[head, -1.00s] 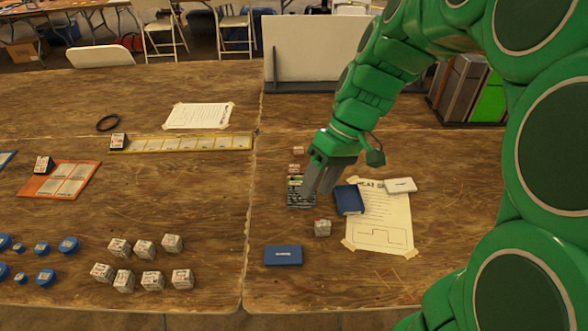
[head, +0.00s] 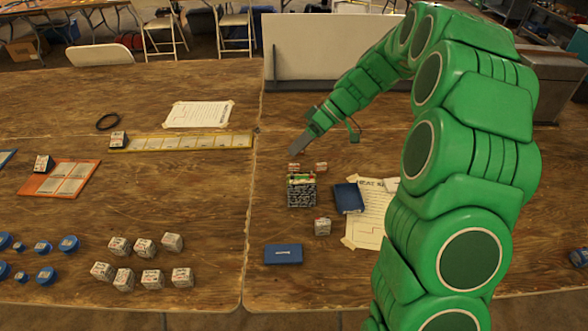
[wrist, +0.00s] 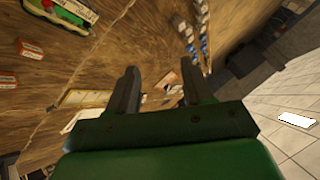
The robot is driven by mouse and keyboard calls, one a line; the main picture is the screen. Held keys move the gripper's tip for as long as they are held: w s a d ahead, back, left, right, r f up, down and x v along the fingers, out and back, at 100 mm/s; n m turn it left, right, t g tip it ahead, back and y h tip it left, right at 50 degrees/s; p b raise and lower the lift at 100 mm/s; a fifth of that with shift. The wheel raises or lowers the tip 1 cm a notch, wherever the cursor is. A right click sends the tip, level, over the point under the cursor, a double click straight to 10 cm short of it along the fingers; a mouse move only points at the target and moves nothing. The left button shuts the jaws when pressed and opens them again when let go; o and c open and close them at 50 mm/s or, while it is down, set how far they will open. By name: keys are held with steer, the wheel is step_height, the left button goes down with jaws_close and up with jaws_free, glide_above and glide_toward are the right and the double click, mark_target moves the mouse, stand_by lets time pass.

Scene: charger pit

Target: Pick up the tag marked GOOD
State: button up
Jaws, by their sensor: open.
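Two small white-and-red labelled pieces, a left one (head: 293,166) and a right one (head: 320,166), lie on the right table behind a patterned dark box. Similar red-and-white pieces show at the left edge of the wrist view, one at the upper left (wrist: 31,49) and one below it (wrist: 6,78). Their print is too small to read, so I cannot tell which, if any, is marked GOOD. My gripper (head: 293,149) is open and empty, just behind these pieces and above the table. In the wrist view its two fingers (wrist: 158,88) stand apart with nothing between them.
The patterned box (head: 302,195) with a green top stands in front. A dark blue book (head: 348,198), a taped paper (head: 369,216), a white cube (head: 322,227) and a blue case (head: 283,254) lie nearby. A pale panel (head: 320,46) stands behind.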

steer(key=w+d+f+n+t+y, duration=0.1)
steer(key=w+d+f+n+y, duration=0.15)
steer(key=w+f, duration=0.7)
steer(key=n+t, duration=0.2)
steer(key=n, duration=0.1)
glide_toward(295, 164)
steer(key=shift+a+f+y, duration=0.3)
steer(key=shift+f+y, duration=0.05)
steer(key=shift+f, duration=0.1)
steer(key=shift+x, duration=3.95)
steer(key=shift+s, duration=0.1)
steer(key=shift+c, duration=0.3)
steer(key=shift+d, duration=0.1)
jaws_close()
